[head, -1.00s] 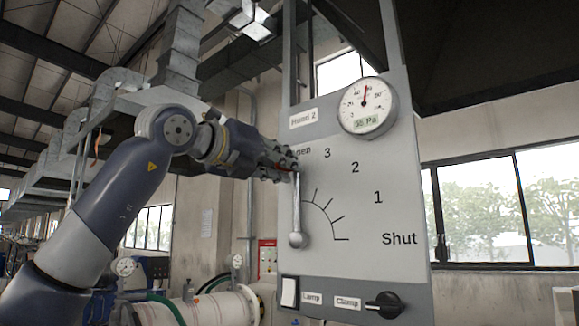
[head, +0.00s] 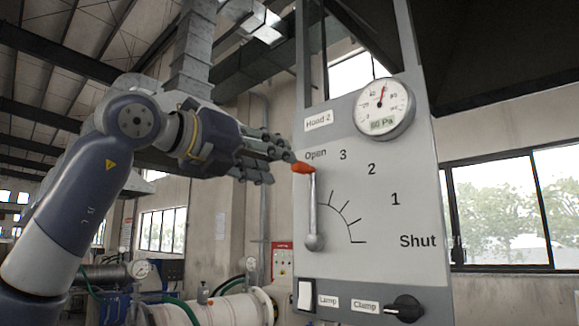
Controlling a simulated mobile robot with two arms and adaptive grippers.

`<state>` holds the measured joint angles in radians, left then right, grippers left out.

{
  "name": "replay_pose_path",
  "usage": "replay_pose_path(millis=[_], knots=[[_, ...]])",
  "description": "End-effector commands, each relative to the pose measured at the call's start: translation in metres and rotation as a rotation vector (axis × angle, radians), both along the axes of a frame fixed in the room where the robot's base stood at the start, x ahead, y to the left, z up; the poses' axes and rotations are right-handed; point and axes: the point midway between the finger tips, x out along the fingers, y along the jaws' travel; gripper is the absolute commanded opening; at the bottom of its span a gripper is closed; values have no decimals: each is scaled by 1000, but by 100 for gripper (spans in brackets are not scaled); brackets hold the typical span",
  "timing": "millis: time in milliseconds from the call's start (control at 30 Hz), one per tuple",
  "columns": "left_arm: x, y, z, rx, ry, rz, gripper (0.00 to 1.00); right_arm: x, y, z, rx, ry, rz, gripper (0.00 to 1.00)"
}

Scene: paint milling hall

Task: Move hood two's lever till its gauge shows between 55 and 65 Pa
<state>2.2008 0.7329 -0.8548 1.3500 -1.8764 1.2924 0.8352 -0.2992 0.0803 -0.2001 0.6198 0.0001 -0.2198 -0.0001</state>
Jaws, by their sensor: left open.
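The Hood 2 panel (head: 350,215) fills the middle right of the head view. Its lever (head: 312,215) stands about upright from its lower pivot. The lever's orange-red knob (head: 304,167) is just under the word "Open". The round gauge (head: 384,108) is at the panel's upper right, and its digital readout looks like 60 Pa. My right gripper is not in view.
The panel's scale runs from Open through 3, 2 and 1 to Shut. Below it are a white lamp switch (head: 305,296) and a black clamp knob (head: 404,308). Pipes (head: 225,307) and machinery stand low at the left. Windows (head: 500,210) are behind at the right.

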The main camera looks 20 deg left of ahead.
Motion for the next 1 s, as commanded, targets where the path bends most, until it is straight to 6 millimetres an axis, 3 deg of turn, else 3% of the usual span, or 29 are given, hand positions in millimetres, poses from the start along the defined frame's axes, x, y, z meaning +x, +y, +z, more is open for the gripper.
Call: replay_pose_path(millis=[100,300,1000], knots=[[-23,9,0,-1,-2,1,40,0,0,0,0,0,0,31],[-43,16,0,0,1,0,40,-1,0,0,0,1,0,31],[-47,17,0,-1,0,0,40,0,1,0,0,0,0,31]])
